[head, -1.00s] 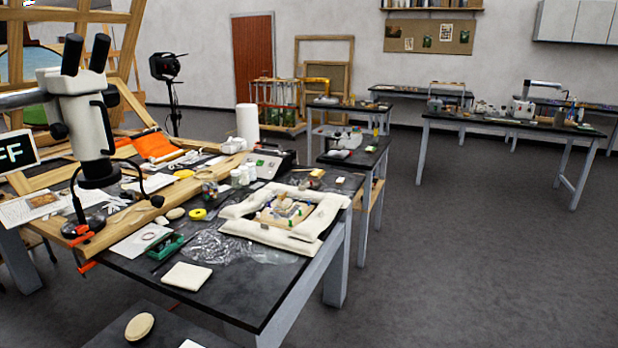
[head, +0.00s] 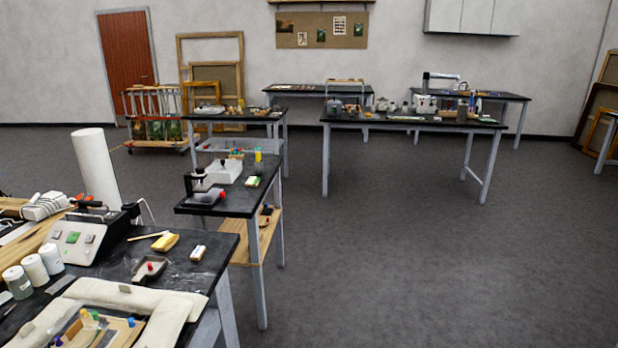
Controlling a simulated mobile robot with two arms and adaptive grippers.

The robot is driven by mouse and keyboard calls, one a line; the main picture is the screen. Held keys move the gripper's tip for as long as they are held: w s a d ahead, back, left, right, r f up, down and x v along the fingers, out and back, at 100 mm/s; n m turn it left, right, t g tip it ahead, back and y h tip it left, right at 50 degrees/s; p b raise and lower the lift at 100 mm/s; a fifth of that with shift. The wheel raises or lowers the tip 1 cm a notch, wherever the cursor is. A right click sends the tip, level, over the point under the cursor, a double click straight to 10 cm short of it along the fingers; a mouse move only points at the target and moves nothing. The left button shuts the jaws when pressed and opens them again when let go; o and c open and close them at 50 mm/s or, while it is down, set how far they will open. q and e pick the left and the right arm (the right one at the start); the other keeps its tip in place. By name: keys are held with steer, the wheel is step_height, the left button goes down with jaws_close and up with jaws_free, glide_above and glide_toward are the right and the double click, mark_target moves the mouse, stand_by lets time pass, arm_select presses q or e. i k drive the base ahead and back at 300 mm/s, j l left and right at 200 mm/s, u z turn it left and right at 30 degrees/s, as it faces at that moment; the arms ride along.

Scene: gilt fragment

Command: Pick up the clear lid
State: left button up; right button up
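I cannot make out a clear lid for certain in the head view. A pale, see-through shallow box or tray (head: 213,145) stands at the back of the narrow middle table; I cannot tell whether it has a lid. Neither of my grippers is in view.
A long table (head: 400,121) stands farther back. Open grey floor (head: 430,260) lies to the right.

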mark_target(228, 165)
steer(key=i+u, duration=0.2)
steer(key=i, duration=0.3)
steer(key=i+l+u, duration=0.2)
steer(key=i, duration=0.3)
steer(key=i+l+u, duration=0.2)
steer(key=i, duration=0.3)
steer(key=i+l+u, duration=0.2)
steer(key=i, duration=0.25)
steer(key=l, duration=0.1)
